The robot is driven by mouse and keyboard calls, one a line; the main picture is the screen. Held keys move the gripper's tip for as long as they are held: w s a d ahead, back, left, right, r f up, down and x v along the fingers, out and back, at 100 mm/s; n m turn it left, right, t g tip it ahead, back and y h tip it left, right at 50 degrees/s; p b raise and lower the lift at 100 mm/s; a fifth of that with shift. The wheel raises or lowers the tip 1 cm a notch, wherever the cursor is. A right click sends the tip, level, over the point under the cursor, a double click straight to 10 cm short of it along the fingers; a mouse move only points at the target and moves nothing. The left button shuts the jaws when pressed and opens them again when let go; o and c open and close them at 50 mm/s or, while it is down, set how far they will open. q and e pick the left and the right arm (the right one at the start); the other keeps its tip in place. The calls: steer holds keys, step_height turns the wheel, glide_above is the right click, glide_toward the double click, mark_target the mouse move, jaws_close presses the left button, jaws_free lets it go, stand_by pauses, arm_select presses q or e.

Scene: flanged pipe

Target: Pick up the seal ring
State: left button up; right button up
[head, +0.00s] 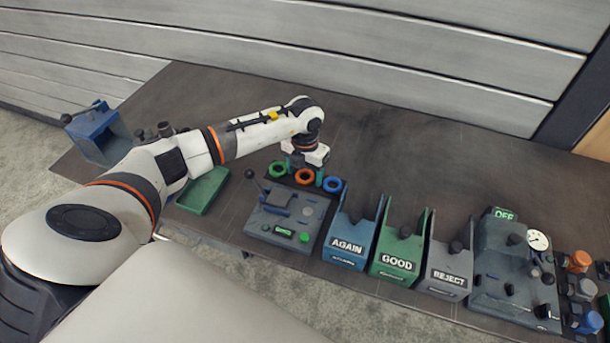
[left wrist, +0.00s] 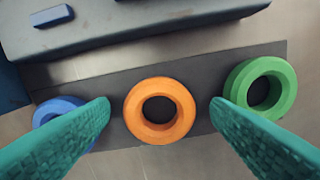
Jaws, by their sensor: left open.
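Three rings lie in a row on a dark strip: a green ring (head: 277,169), an orange ring (head: 304,176) and a blue ring (head: 332,184). In the left wrist view the orange ring (left wrist: 160,110) lies centred between my fingers, the green ring (left wrist: 261,88) is at right and the blue ring (left wrist: 62,118) at left, partly hidden by a finger. My left gripper (left wrist: 160,112) is open and empty, pointing down above the row, its green fingertips on either side of the orange ring. In the head view my left gripper (head: 304,165) is small and partly hidden by its wrist.
A grey fixture (head: 285,222) with a lever stands just in front of the rings. Bins marked AGAIN (head: 350,235), GOOD (head: 398,250) and REJECT (head: 448,268) stand to the right. A green tray (head: 203,192) lies at left. The table (head: 400,150) behind the bins is clear.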

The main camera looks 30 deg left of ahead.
mark_target(305, 175)
arm_select(q)
steer(key=shift+c, duration=0.5)
arm_select(e)
steer(key=shift+s, duration=0.15)
arm_select(q)
steer(key=c, duration=1)
arm_select(e)
steer(key=shift+s, duration=0.1)
arm_select(q)
steer(key=shift+o, duration=0.2)
steer(key=shift+r, duration=0.1)
